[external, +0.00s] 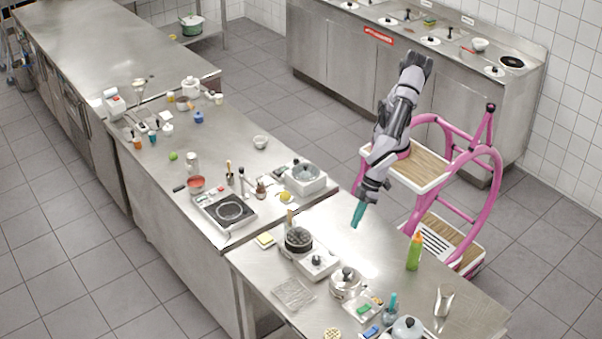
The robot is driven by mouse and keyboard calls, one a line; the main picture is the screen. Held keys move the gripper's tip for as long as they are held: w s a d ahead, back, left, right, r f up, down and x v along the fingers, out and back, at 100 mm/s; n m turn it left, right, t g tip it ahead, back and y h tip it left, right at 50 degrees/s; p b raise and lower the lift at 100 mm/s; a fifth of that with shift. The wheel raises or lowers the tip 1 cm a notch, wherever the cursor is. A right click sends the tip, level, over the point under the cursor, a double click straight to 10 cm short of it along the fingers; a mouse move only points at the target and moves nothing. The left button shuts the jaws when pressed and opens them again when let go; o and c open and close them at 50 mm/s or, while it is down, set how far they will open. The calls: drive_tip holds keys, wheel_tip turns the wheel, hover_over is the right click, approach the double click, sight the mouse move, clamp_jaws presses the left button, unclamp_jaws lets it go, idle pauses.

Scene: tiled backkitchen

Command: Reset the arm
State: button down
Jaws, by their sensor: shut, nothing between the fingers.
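My gripper (358,214) has teal fingers and points down over the far side of the front steel table (335,222). The fingers look closed together with nothing held between them. My grey and black arm reaches down to it from the upper right. The nearest things on the table, a black-topped pot (298,239) to the lower left and a green bottle (414,251) to the lower right, are apart from the gripper. The exact height of the fingertips above the table cannot be told.
A lidded pot (346,283) and a metal cup (444,299) stand on the front table. A pink-framed stand (490,190) with wooden shelves is close beside my arm. The left counter (230,140) is cluttered. The tiled floor (275,85) between the counters is clear.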

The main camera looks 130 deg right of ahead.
drive_tip(key=s+d+r+m+y, duration=0.1)
drive_tip(key=s+d+r, duration=0.35)
drive_tip(key=d, duration=0.35)
drive_tip(key=s+d+r+y, duration=0.1)
drive_tip(key=s+d+r, duration=0.35)
drive_tip(key=d, duration=0.35)
drive_tip(key=s+d+r+m, duration=0.1)
drive_tip(key=s+d+r, duration=0.35)
drive_tip(key=d, duration=0.35)
drive_tip(key=s+d+r+t, duration=0.1)
drive_tip(key=s+d, duration=0.3)
drive_tip(key=s, duration=0.5)
drive_tip(key=s+d+r, duration=0.1)
drive_tip(key=s+d, duration=0.3)
drive_tip(key=s, duration=0.5)
drive_tip(key=shift+s+t, duration=0.25)
drive_tip(key=shift+t, duration=0.15)
drive_tip(key=shift+d, duration=0.1)
